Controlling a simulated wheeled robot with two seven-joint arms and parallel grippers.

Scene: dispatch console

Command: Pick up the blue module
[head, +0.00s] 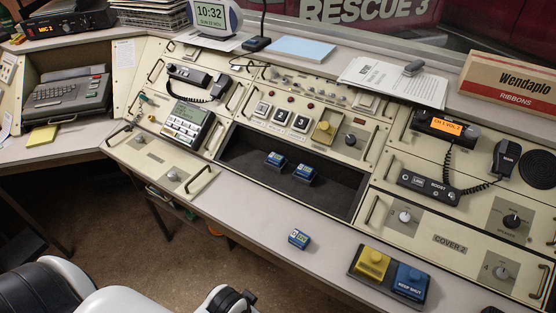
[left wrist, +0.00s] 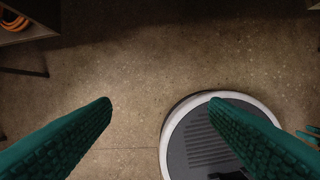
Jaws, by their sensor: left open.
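A small blue module (head: 299,239) lies on the pale front ledge of the console in the head view. Two similar blue modules, one (head: 276,160) and another (head: 304,174), sit in the dark open recess (head: 243,165) behind it. My left gripper (left wrist: 160,103) shows in the left wrist view as two green ribbed fingers, wide apart with nothing between them. It is above the floor, with no module in that view. Its fingers cannot be made out in the head view.
A yellow button block (head: 372,264) and a blue one marked KEEP SHUT (head: 410,282) are right of the loose module. A handled cover panel (head: 158,160) is to the left. The ledge around the module is clear. The floor (left wrist: 130,60) lies below.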

